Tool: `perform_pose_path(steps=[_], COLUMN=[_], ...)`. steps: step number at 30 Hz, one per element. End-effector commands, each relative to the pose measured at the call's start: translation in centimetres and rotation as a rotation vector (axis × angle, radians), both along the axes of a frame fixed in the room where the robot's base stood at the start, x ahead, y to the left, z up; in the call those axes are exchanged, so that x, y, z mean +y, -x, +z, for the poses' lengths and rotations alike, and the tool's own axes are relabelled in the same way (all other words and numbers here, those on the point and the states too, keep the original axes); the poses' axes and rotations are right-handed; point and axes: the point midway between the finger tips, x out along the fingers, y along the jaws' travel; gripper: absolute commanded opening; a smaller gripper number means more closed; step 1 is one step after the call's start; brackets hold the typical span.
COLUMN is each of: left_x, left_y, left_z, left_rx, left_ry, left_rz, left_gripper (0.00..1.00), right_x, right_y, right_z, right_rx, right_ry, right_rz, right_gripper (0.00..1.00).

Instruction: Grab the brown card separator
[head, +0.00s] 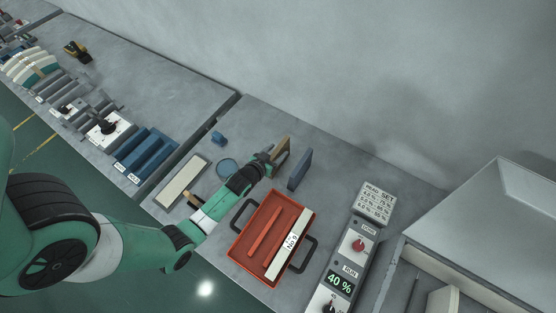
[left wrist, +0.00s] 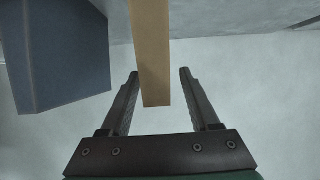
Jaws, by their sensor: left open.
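The brown card separator (head: 283,150) stands at the back of the grey worktop in the head view, just beyond my left gripper (head: 268,156). In the left wrist view the brown card separator (left wrist: 152,55) comes down from the top, and its end lies between the two fingertips of my left gripper (left wrist: 158,75). The fingers are apart, with a visible gap on each side of the separator. My right gripper is in neither view.
A dark blue block (head: 300,170) stands close to the right of the separator; it also fills the upper left of the left wrist view (left wrist: 55,55). A red tray (head: 240,245) lies in front. A control box (head: 350,260) is to the right.

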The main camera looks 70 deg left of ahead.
Motion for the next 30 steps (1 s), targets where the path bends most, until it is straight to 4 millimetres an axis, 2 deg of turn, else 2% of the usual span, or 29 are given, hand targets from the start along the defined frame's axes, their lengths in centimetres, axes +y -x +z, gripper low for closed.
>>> perform_pose_path(steps=[3, 9, 11, 20, 30], left_x=[0.59, 0.62, 0.61, 0.59, 0.58], left_y=[-0.88, -0.94, -0.93, -0.93, -0.92], left_z=[-0.68, -0.56, -0.56, -0.57, -0.57], left_rx=[0.001, 0.001, 0.001, 0.001, 0.001], left_ry=[0.001, 0.001, 0.001, 0.001, 0.001], left_rz=[0.0, 0.0, 0.0, 0.0, 0.0], left_gripper=[0.62, 0.62, 0.53, 0.0, 0.0], right_x=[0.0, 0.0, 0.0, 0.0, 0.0], right_y=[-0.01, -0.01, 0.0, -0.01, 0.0], right_z=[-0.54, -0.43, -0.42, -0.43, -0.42], right_rx=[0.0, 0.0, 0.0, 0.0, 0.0], right_ry=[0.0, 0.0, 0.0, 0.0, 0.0], right_rz=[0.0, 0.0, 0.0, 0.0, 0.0], right_gripper=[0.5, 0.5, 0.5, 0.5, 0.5])
